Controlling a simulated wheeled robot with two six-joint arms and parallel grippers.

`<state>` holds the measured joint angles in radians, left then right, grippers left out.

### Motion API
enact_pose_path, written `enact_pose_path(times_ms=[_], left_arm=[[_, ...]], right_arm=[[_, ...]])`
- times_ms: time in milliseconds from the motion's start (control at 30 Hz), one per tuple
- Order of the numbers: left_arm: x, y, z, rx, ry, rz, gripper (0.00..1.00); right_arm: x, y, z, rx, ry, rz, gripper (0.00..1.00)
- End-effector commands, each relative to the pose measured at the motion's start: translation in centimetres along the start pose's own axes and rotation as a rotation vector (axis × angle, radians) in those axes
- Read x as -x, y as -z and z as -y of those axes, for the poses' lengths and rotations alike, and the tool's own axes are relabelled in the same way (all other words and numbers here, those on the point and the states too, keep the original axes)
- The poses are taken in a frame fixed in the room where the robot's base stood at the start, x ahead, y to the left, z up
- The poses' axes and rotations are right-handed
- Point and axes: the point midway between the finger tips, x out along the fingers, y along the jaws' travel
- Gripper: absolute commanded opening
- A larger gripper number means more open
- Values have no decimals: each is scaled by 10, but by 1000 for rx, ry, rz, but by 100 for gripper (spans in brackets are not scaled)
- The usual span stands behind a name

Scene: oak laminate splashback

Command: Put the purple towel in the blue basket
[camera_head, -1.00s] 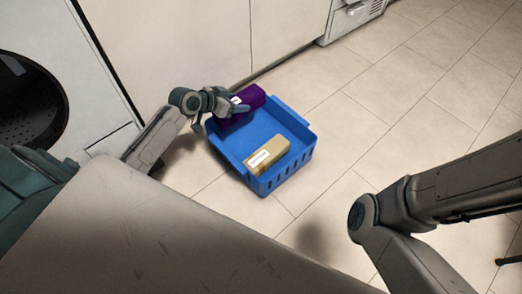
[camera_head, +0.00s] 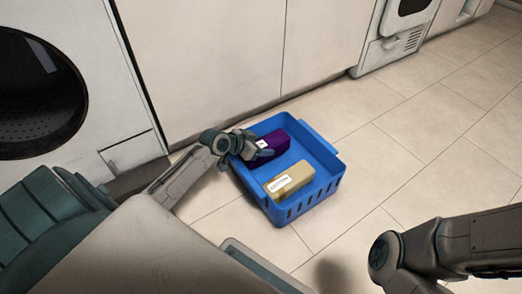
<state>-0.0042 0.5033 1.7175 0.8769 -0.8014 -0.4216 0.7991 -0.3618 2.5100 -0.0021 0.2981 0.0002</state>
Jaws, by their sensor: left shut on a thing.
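The purple towel (camera_head: 274,142) is a folded block with a white label. It is at the back left part of the blue basket (camera_head: 318,146), within the basket's outline; I cannot tell whether it touches the floor of the basket. My left gripper (camera_head: 256,149) reaches in over the basket's left rim and is shut on the towel's left end. A tan folded block with a white label (camera_head: 291,181) lies in the front part of the basket. My right arm shows at the lower right, but its gripper is out of view.
The basket stands on a tiled floor (camera_head: 400,160) close to white cabinet fronts (camera_head: 215,60). A front-loading machine with a dark round door (camera_head: 40,95) stands at the left. Another appliance (camera_head: 395,45) stands at the back right. The floor to the right is clear.

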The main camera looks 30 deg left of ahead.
Motion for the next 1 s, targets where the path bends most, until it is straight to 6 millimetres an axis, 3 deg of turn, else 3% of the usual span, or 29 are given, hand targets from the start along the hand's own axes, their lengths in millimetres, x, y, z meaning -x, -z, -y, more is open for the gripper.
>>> enact_pose_path(times_ms=[767, 800, 900, 1000], left_arm=[[-9, -12, 0, 0, -1, -1, 32], [-9, -12, 0, 0, -1, 0, 64], [-9, -12, 0, 0, -1, 0, 82], [-9, -12, 0, 0, 0, 0, 82]], right_arm=[[5, 3, -2, -1, -1, 1, 71], [5, 3, -2, -1, -1, 1, 71], [5, 3, -2, -1, -1, 1, 71], [5, 3, -2, -1, -1, 1, 71]])
